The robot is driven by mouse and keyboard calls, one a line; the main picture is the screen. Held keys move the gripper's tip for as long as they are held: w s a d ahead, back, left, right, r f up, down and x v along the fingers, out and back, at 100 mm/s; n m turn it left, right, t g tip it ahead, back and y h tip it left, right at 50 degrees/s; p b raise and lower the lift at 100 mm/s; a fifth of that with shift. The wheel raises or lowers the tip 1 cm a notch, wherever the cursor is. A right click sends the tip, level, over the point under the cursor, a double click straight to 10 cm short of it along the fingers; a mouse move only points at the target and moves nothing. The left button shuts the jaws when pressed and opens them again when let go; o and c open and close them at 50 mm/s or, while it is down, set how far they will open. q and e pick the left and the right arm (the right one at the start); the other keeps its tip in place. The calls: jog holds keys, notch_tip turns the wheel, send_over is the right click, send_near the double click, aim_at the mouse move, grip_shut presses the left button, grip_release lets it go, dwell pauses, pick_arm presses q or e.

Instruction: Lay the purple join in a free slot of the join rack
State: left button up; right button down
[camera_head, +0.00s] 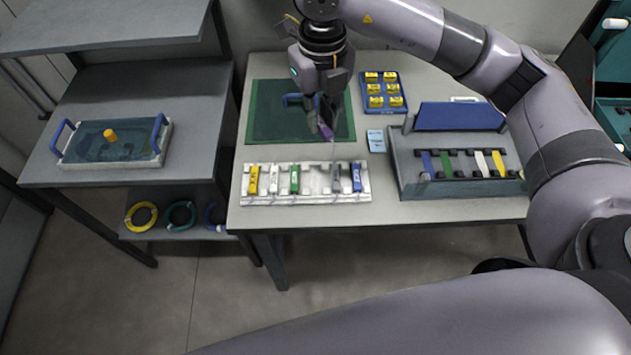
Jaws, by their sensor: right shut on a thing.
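The purple join (326,132) is held in my right gripper (321,122), which is shut on it above the green mat. The join appears tilted, and its upper part is hidden by the fingers. The white join rack (315,199) lies along the table's front edge, below and nearer than the gripper. It holds a yellow join (254,180), a white join (274,179), a green join (295,179), a grey join (336,178) and a blue join (356,177). An empty gap shows between the green and grey joins. My left gripper is out of view.
A green mat (263,112) lies behind the rack, with a blue item partly hidden by the gripper. A blue tray (398,106) of yellow blocks and a grey box with a raised blue lid (460,117) stand right. A handled tray (67,161) is on the left bench.

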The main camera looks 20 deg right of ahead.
jog(key=r+m, duration=0.1)
jog(key=m, duration=0.1)
jog(key=a+r+m, duration=0.1)
jog(key=m, duration=0.1)
jog(key=shift+w+r+m+b, duration=0.15)
jog(key=shift+r+m+b, duration=0.15)
jog(key=shift+r, duration=0.1)
jog(key=shift+f, duration=0.2)
jog(key=p, duration=0.3)
send_near(316, 181)
notch_tip(316, 181, down, 5)
jog(key=shift+f, duration=0.2)
jog(key=shift+b, duration=0.3)
jog(key=shift+a+f, duration=0.1)
jog(key=shift+f+b, duration=0.55)
jog(key=shift+b, duration=0.1)
jog(key=c, duration=1.6)
grip_release()
jog(key=shift+r, duration=0.1)
